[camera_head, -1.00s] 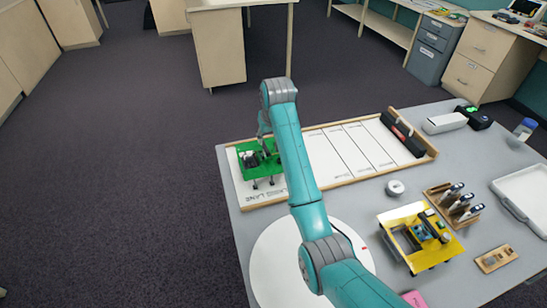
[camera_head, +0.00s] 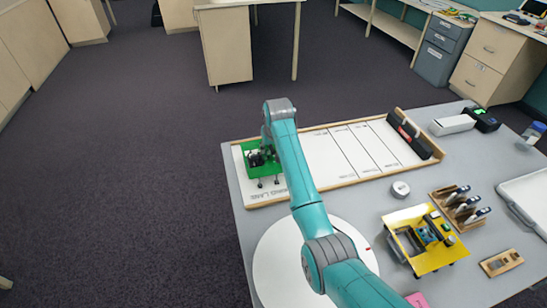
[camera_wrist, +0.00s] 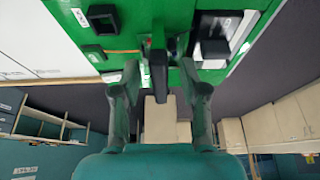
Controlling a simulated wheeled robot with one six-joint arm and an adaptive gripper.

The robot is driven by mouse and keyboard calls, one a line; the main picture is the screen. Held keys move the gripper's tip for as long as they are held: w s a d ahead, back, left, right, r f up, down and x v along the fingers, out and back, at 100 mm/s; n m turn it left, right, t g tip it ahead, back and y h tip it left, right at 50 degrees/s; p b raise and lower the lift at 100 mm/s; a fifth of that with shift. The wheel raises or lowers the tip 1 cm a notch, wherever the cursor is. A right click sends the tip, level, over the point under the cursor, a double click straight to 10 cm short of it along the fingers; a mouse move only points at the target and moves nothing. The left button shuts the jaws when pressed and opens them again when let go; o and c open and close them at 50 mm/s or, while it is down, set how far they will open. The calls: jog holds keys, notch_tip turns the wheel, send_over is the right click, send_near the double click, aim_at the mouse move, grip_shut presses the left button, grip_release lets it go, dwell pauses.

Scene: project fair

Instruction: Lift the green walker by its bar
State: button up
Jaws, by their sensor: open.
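The green walker (camera_head: 264,172) stands on thin dark legs at the left end of the white lane board. Its green body (camera_wrist: 135,14) with black blocks fills the top of the wrist view. A dark upright part (camera_wrist: 158,62), perhaps the bar, shows between my fingers. My gripper (camera_wrist: 160,78) is open, its two fingers apart on either side of that part, with gaps visible. In the head view my gripper (camera_head: 266,142) is just above the walker and partly hidden by my arm.
The wood-edged lane board (camera_head: 335,152) lies on the grey table, with a black block (camera_head: 409,135) at its right end. A yellow machine (camera_head: 424,240), a small white roll (camera_head: 400,190) and a tool rack (camera_head: 462,206) stand to the right. A white disc lies under my arm.

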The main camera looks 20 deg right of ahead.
jog(key=shift+c, duration=0.3)
grip_shut()
